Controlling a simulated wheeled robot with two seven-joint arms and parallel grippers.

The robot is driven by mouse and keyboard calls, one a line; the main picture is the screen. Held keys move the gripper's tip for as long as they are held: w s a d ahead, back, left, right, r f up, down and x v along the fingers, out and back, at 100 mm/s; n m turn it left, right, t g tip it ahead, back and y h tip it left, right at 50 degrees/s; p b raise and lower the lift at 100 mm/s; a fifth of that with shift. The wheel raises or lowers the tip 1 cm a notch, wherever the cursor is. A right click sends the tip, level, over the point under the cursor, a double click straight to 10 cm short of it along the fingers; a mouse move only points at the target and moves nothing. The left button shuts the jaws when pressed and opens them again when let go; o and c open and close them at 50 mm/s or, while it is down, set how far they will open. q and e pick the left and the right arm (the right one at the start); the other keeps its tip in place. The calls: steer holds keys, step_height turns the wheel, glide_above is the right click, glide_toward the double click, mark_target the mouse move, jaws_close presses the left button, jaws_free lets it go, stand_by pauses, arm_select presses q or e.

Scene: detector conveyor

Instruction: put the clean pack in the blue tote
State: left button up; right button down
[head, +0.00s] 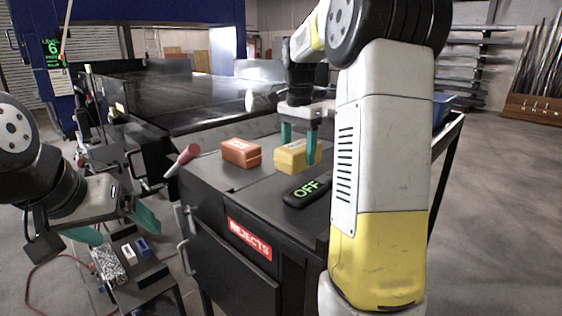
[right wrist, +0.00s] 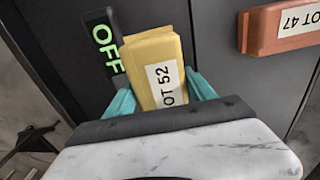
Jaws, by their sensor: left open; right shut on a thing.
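A yellow pack (head: 291,158) labelled LOT 52 sits on the dark top of the rejects cabinet. My right gripper (head: 300,150) is shut on it, with a teal finger on either side of the pack (right wrist: 150,60) in the right wrist view. An orange pack (head: 240,153) lies to its left; its label in the right wrist view (right wrist: 283,25) reads LOT 47. A black detector wand (head: 307,189) reading OFF in green lies beside the yellow pack. A blue container (head: 441,108), perhaps the tote, is mostly hidden behind my right arm. My left gripper (head: 125,233) is open and empty, left of the cabinet.
The cabinet bears a red REJECTS sign (head: 250,239). A salmon-coloured handle (head: 183,159) sticks up at its left corner. A low cart (head: 150,277) with small blocks stands below my left gripper. A dark conveyor (head: 165,95) runs back behind the packs. A green-lit screen (head: 54,52) hangs far left.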

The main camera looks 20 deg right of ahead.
steer(key=shift+w, duration=0.9)
steer(key=shift+w+a+f, duration=0.1)
steer(key=shift+f, duration=1.7)
steer(key=shift+f, duration=0.1)
steer(key=shift+c, duration=1.6)
jaws_free()
